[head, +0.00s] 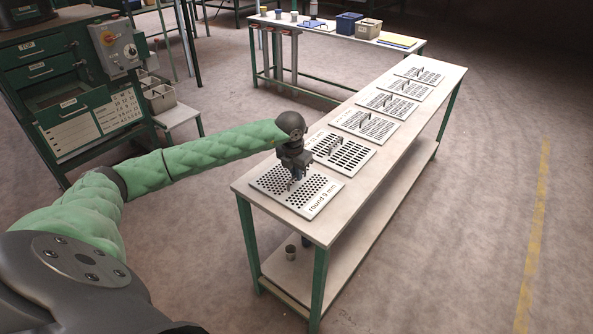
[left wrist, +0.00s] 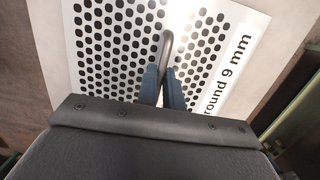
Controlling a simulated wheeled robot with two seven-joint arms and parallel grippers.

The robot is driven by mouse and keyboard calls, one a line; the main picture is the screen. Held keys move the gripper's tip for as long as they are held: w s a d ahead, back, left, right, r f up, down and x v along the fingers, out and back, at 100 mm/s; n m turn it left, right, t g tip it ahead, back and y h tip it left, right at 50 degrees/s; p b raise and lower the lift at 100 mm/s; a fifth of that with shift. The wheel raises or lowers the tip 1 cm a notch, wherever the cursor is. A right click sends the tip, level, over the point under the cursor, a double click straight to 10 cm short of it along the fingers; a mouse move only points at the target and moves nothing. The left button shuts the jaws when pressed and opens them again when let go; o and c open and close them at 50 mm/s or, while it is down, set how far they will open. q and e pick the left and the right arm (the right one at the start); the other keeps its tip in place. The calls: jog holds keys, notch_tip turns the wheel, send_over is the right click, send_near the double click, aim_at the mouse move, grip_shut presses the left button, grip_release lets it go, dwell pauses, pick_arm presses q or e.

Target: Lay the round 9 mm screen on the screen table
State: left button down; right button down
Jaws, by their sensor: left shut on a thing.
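The round 9 mm screen (head: 322,203) is a light metal plate with round holes and a printed label. It lies at the near end of the long screen table (head: 318,232), at or just above its top; I cannot tell if it touches. My left gripper (head: 291,184) is over its middle, shut on its handle. In the left wrist view, the fingers (left wrist: 163,90) close on the curved handle (left wrist: 166,45) of the screen (left wrist: 95,50), whose label reads "round 9 mm". My right gripper is not in view.
Several other screens with handles lie in a row along the table, the nearest one (head: 352,163) close beside the round screen. A green cabinet (head: 65,85) stands at the left. A back bench (head: 290,22) holds bins and small items. Floor at the right is clear.

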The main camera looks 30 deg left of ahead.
pick_arm(q)
jog(key=shift+f, duration=0.1)
jog(key=c, duration=1.5)
grip_release()
jog(key=shift+c, duration=0.2)
